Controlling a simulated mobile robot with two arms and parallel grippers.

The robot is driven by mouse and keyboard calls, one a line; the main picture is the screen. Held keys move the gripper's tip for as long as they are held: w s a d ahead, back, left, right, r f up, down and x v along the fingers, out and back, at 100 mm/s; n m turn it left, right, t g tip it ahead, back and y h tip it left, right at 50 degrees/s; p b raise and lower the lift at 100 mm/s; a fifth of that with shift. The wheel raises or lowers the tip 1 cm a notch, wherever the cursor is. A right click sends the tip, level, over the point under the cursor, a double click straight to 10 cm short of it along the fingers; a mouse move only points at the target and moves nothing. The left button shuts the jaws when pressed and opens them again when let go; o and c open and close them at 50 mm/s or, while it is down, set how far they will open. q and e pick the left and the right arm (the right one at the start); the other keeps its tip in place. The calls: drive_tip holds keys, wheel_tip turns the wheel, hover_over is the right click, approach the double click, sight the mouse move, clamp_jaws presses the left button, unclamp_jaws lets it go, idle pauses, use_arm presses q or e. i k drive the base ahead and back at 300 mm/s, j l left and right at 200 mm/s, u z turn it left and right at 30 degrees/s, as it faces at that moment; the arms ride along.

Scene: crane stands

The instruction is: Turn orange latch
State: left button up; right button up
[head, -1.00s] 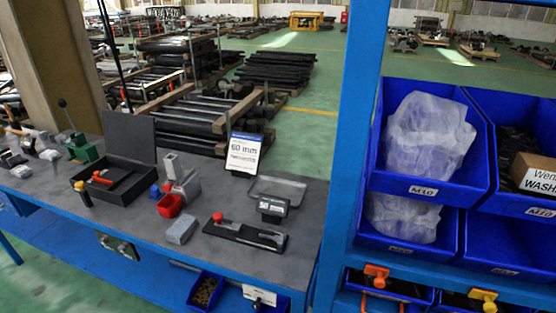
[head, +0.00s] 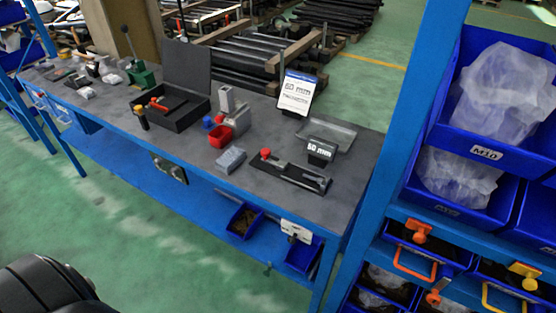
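An orange latch (head: 419,229) sits on the upper edge of a blue drawer front in the rack at the right. Below it is an orange loop handle (head: 415,263), and a second orange-red latch (head: 434,297) shows lower down, near the bottom edge. A yellow latch (head: 523,275) sits to the right, on the neighbouring drawer. Nothing touches the orange latch. Neither of my grippers is in view. A black rounded part at the lower left is probably mine.
A blue post (head: 420,110) stands between bench and bins. Green floor in front is clear.

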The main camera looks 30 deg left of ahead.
sight(433, 298)
drive_tip(key=k+l, duration=0.15)
drive_tip(key=l, duration=0.2)
drive_tip(key=k+l, duration=0.15)
drive_tip(key=l, duration=0.15)
drive_tip(key=k+l, duration=0.15)
drive_tip(key=l, duration=0.2)
drive_tip(key=k+l+z, duration=0.1)
drive_tip(key=l, duration=0.2)
drive_tip(key=k+l, duration=0.2)
drive_tip(key=l, duration=0.15)
drive_tip(key=k+l, duration=0.15)
drive_tip(key=l, duration=0.2)
